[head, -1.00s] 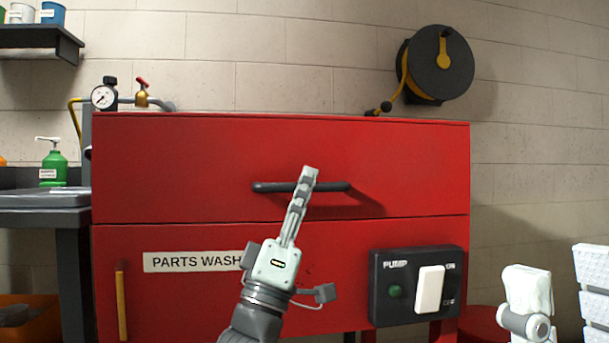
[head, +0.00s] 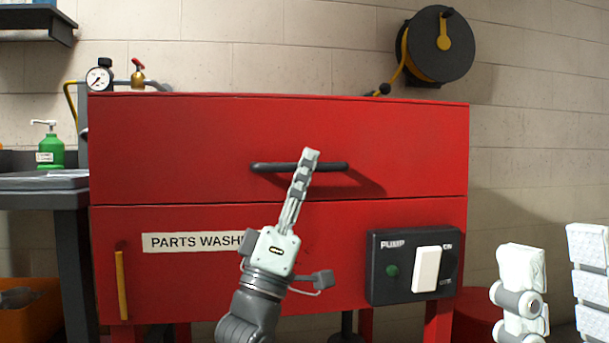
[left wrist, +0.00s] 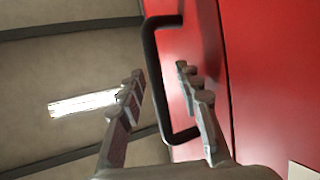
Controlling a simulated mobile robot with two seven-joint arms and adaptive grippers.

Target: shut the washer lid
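The washer lid (head: 190,140) is a red panel across the top of the red parts washer (head: 340,225). Its front face is down, with a thin seam line between it and the washer body. A dark bar handle (head: 262,167) sticks out from the lid. My left gripper (head: 310,155) overlaps the handle in the head view. In the left wrist view the left gripper's fingers (left wrist: 160,78) are apart, and the handle (left wrist: 151,60) shows between them. I cannot tell whether either finger touches it. My right gripper is out of view.
A pump switch box (head: 380,285) sits on the washer front at right. A hose reel (head: 438,60) hangs on the wall. A side table (head: 45,200) with a green pump bottle (head: 50,152) stands at left. A pressure gauge (head: 98,79) stands behind the lid.

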